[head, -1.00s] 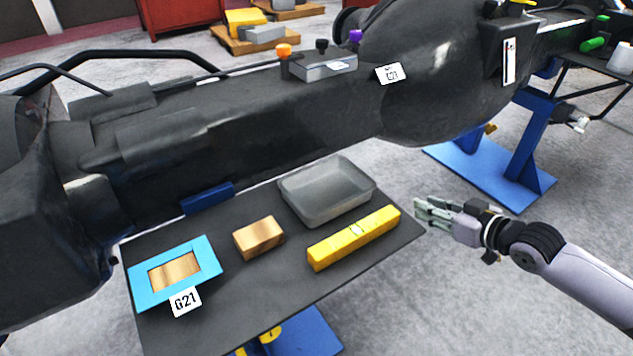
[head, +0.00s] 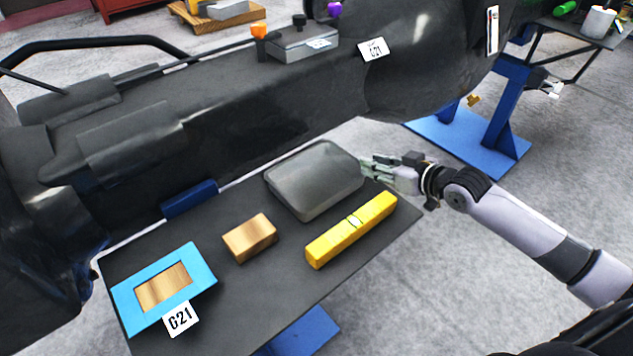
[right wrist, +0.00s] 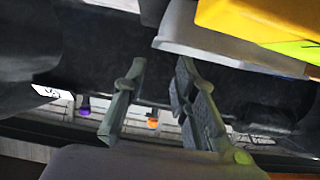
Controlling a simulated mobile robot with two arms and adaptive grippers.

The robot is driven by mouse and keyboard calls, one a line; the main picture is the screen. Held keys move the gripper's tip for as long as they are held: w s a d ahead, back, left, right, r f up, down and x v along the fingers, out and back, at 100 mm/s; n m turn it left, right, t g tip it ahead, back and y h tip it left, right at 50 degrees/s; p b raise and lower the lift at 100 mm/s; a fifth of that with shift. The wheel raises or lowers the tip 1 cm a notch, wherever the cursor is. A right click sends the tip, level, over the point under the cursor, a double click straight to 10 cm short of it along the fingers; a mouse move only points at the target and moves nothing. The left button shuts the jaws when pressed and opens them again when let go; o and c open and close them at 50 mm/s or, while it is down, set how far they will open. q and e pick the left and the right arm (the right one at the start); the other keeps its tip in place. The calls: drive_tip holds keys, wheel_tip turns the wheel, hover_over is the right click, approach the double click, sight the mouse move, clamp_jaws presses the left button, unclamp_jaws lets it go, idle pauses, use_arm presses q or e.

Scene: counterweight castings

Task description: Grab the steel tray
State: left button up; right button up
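The grey steel tray (head: 314,178) is at the far right part of the dark bench top in the head view. A pale grey edge, apparently the tray (right wrist: 215,40), also shows at the top of the right wrist view. My right gripper (head: 368,167) is at the tray's right side, fingers pointing left toward its rim. In the right wrist view the two fingers of this gripper (right wrist: 158,75) are apart, with nothing clearly between them. I cannot tell whether a finger touches the tray. My left gripper is not in view.
A yellow bar (head: 350,231) lies close in front of the tray. A wooden block (head: 250,238) and a blue frame (head: 203,262) labelled G21 lie to the left on the bench top (head: 270,290). A large dark casting (head: 230,120) stands right behind.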

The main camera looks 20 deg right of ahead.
sight(346, 155)
drive_tip(key=x, duration=0.5)
drive_tip(key=shift+w, duration=0.15)
drive_tip(key=shift+p+x, duration=0.4)
drive_tip(key=shift+x, duration=0.45)
drive_tip(key=x, duration=0.4)
drive_tip(key=shift+d+f, duration=0.1)
drive_tip(key=shift+f, duration=0.05)
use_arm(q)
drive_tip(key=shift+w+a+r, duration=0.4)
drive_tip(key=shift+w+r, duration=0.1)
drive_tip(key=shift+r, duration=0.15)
use_arm(e)
drive_tip(key=shift+c, duration=0.8)
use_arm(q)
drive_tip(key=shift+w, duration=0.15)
use_arm(e)
clamp_jaws()
